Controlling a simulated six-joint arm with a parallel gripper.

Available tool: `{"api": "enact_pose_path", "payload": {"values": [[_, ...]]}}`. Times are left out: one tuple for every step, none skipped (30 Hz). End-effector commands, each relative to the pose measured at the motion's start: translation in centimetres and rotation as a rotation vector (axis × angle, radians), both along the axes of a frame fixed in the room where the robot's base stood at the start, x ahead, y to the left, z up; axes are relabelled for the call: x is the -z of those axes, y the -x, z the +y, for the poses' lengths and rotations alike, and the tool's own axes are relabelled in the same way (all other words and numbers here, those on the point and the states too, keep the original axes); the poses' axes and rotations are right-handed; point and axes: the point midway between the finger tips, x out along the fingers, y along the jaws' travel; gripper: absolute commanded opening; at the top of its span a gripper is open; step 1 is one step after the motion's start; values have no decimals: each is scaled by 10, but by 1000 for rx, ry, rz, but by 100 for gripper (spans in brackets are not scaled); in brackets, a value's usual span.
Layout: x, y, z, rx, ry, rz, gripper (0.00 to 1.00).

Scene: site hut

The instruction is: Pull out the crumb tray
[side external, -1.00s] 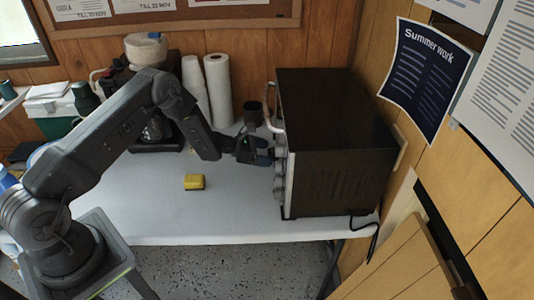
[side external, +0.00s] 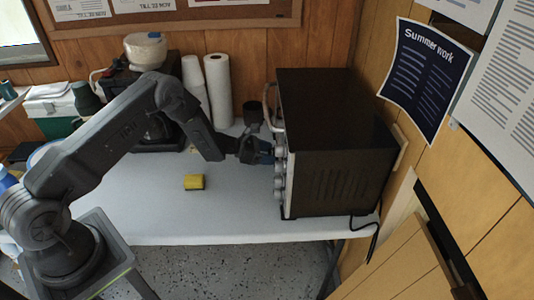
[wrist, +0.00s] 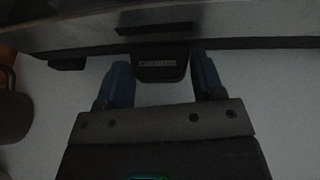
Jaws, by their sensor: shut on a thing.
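The toaster oven (side external: 335,140) stands at the right end of the white table, its front with knobs and handle facing left. In the wrist view a dark tab (wrist: 160,74) with pale lettering, apparently the crumb tray's handle, sticks out below the oven's front edge. My gripper (side external: 266,153) is at the oven front. In the wrist view my gripper (wrist: 163,80) has its two blue fingers on either side of the tab, shut on it. The rest of the crumb tray is hidden inside the oven.
A yellow sponge-like block (side external: 194,182) lies on the table (side external: 235,215) left of the oven. A dark mug (side external: 253,113), paper towel roll (side external: 219,92) and coffee maker (side external: 150,70) stand behind. The table left of the oven is mostly clear.

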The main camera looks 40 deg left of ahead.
Motion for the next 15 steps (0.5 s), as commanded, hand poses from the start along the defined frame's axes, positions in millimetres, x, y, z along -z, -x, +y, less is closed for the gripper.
{"api": "enact_pose_path", "payload": {"values": [[0, 0, 0, 0, 0, 0, 29], [0, 0, 0, 0, 0, 0, 26], [0, 0, 0, 0, 1, -1, 23], [0, 0, 0, 0, 1, -1, 20], [0, 0, 0, 0, 1, -1, 19], [0, 0, 1, -1, 0, -1, 19], [0, 0, 1, -1, 0, -1, 19], [0, 1, 2, -1, 0, -1, 19], [-1, 3, 4, -1, 1, 0, 19], [-1, 4, 6, -2, 1, -1, 19], [-1, 7, 8, -2, 1, -1, 19], [-1, 11, 12, -4, 1, 0, 19], [-1, 14, 16, -4, 0, -1, 19], [-1, 18, 20, -5, 1, -1, 19], [-1, 24, 27, -7, 1, 0, 19]]}}
